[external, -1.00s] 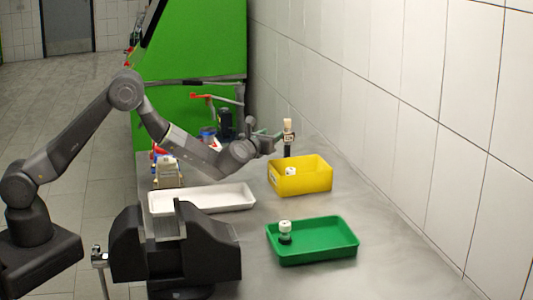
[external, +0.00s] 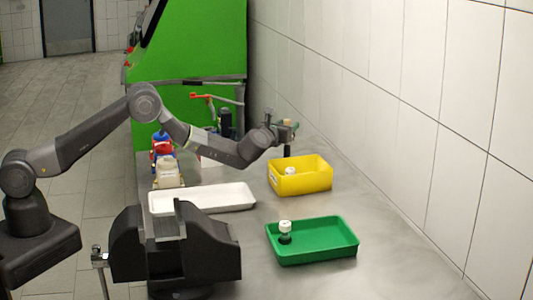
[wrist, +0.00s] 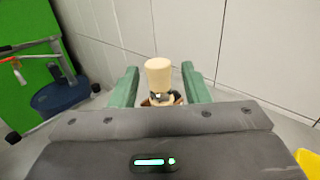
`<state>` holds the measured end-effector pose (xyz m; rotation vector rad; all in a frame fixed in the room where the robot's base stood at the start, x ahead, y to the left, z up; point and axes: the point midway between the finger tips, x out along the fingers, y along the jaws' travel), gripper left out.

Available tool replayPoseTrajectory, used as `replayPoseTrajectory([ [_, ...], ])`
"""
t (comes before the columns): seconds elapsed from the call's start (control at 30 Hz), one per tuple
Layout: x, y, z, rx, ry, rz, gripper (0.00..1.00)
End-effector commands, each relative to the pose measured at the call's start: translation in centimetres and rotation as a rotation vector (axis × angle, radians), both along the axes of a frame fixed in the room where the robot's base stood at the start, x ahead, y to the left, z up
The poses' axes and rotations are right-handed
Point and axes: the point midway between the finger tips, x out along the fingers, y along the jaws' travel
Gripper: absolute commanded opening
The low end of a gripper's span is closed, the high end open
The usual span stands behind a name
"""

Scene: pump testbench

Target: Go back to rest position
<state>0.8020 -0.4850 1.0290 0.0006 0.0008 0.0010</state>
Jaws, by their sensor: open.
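My gripper (external: 288,130) is at the far side of the yellow bin, at the level of a dark bottle (external: 287,150) with a beige cap. In the wrist view, the beige cap (wrist: 158,76) shows between the two green fingers of my gripper (wrist: 160,70). The fingers are spread, with a gap on each side of the cap. In the external view my gripper hides the upper part of the bottle. My arm is stretched out over the table, away from its base.
The yellow bin (external: 310,180) holds a white-capped item. A green tray (external: 320,250) holds another white-capped bottle (external: 285,230). A white tray (external: 225,198) lies on the left. A tiled wall (external: 400,130) borders the table's right side.

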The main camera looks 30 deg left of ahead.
Motion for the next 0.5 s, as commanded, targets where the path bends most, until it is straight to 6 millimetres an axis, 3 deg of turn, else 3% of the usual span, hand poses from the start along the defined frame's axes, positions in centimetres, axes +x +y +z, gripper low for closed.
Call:
replayPoseTrajectory([
  [0.1, 1.03, 0.1, -0.05, -0.001, 0.001, 0.0, 0.42],
  [0.5, 0.83, 0.04, -0.03, 0.0, 0.0, 0.0, 0.42],
])
